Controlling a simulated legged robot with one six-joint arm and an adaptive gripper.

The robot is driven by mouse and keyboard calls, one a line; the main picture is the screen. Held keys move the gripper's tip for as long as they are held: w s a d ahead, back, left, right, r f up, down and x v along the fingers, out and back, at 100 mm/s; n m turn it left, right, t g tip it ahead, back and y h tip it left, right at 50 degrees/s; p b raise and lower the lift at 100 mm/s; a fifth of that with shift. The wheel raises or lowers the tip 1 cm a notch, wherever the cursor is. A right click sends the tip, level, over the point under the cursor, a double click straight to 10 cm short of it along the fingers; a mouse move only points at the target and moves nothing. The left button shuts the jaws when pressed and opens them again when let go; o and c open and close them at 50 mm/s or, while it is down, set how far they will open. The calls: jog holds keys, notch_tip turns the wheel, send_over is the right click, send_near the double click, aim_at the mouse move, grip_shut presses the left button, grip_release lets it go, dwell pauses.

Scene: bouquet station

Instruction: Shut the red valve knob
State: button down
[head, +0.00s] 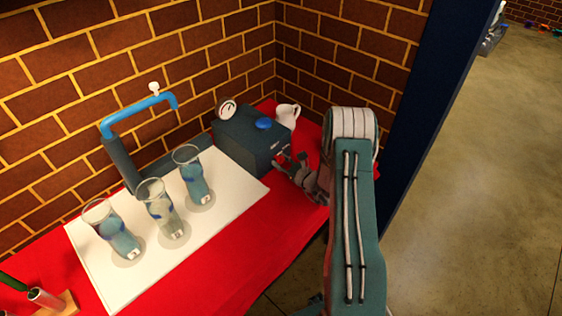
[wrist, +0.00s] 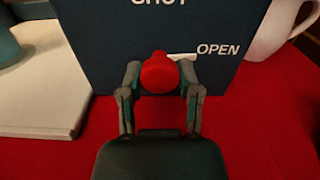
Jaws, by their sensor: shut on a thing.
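The red valve knob (wrist: 158,74) is on the front face of a dark box (wrist: 100,55) in the wrist view. A pale pointer (wrist: 182,56) beside it points right, toward the word OPEN (wrist: 218,50). The word SHUT shows above the knob, cut by the top edge. My gripper (wrist: 160,80) has a finger on each side of the knob and is shut on it. In the head view my gripper (head: 284,161) reaches the front of the box (head: 240,145).
The box has a blue top knob (head: 263,123) and a gauge (head: 227,108). A white jug (head: 288,115) stands behind it. Three glasses (head: 195,180) stand on a white board (head: 215,220), beside a blue pipe (head: 135,108). Red cloth (head: 240,255) is bare in front.

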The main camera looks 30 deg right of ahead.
jog(key=n, duration=0.4)
jog(key=shift+w+r+n, duration=0.2)
jog(key=shift+n, duration=0.2)
jog(key=n, duration=0.9)
jog(key=shift+n, duration=1.7)
jog(key=shift+s+f, duration=0.1)
jog(key=shift+f, duration=0.05)
jog(key=shift+a, duration=0.1)
jog(key=shift+c, duration=1.5)
grip_release()
